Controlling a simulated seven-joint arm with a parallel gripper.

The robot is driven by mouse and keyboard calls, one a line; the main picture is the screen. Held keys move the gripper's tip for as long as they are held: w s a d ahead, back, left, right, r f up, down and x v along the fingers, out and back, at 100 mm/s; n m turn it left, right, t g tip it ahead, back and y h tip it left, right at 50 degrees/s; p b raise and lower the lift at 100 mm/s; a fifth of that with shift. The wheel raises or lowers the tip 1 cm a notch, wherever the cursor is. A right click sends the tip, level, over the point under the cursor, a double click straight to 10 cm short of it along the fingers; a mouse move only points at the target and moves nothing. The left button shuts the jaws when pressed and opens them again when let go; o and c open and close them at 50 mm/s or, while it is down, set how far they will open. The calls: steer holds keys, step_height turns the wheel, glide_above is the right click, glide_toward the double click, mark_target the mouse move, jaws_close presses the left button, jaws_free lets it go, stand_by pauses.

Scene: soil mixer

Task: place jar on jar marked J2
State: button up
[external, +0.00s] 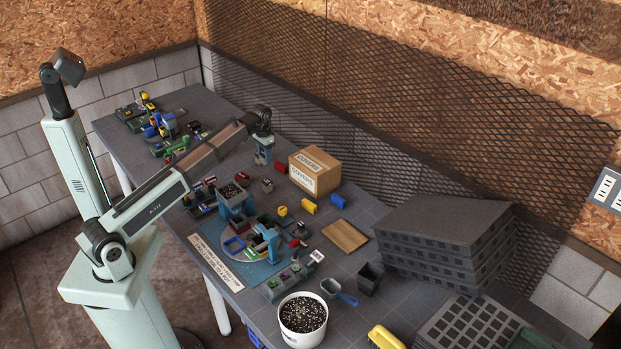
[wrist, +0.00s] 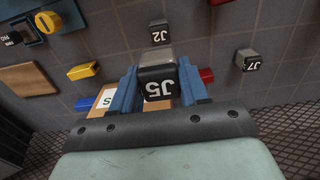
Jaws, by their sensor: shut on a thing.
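My gripper (wrist: 156,88) is shut on a dark-topped grey jar marked J5 (wrist: 158,82), held between its two blue fingers; the label reads upside down. The jar marked J2 (wrist: 158,32) stands on the table beyond the held jar in the wrist view, apart from it, with nothing seen on top. In the external view my gripper (external: 263,156) hangs above the table left of the cardboard box, and the held jar is too small to make out. A small grey jar (external: 267,185) sits below it there; its mark cannot be read.
A jar marked J7 (wrist: 248,60) stands to the right. A red block (wrist: 206,75), blue block (wrist: 88,103) and yellow piece (wrist: 84,72) lie nearby. The cardboard box (external: 315,170) stands close to my gripper. A mixer station (external: 236,198) stands nearer my base.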

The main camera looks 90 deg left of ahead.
steer(key=shift+f, duration=4.8)
steer(key=shift+f, duration=0.15)
steer(key=o, duration=1.1)
step_height(320, 180, up, 12)
steer(key=shift+r, duration=0.15)
